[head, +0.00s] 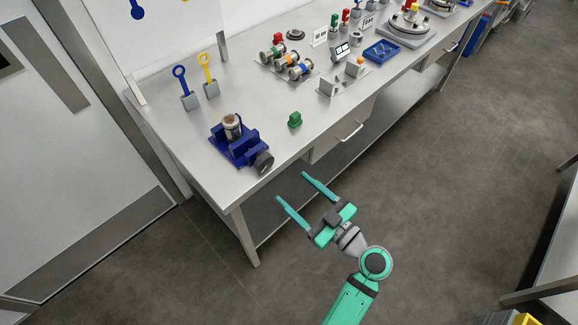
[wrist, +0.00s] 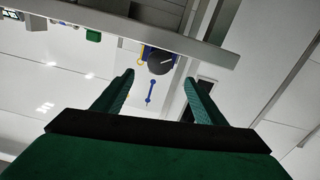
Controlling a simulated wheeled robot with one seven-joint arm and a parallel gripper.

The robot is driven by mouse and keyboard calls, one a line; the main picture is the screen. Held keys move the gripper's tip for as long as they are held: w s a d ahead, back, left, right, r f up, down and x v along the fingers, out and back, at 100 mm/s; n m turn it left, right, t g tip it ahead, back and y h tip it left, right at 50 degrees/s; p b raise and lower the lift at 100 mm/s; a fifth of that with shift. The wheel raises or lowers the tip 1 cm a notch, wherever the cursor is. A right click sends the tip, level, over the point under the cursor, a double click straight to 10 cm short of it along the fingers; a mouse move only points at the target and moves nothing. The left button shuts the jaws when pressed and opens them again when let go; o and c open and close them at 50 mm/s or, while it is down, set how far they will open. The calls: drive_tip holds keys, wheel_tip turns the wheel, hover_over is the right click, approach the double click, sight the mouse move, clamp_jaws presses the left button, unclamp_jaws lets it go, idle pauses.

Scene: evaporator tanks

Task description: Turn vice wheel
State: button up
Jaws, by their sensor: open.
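The blue vice (head: 238,146) sits on the steel bench near its left front corner, with a grey cylindrical piece (head: 232,126) standing upright in it. Its dark round wheel (head: 264,162) faces the bench's front edge. In the wrist view the wheel (wrist: 161,62) shows near the top middle, with a bit of the blue vice (wrist: 146,50) behind it. My teal gripper (head: 291,192) is open and empty in front of the bench, apart from the wheel. In the wrist view the wheel appears beyond and between my two fingers (wrist: 158,82).
A green block (head: 295,119) lies right of the vice. A blue and a yellow ring-topped tool (head: 207,74) stand behind it. Spools, a blue tray (head: 381,50) and other parts fill the bench further right. The bench edge and leg (head: 243,236) are close to my gripper; the floor (head: 440,200) is clear.

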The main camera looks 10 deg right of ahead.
sight(267, 165)
drive_tip(key=x, duration=1)
drive_tip(key=shift+w+a, duration=0.15)
drive_tip(key=shift+w, duration=0.2)
drive_tip(key=c, duration=1)
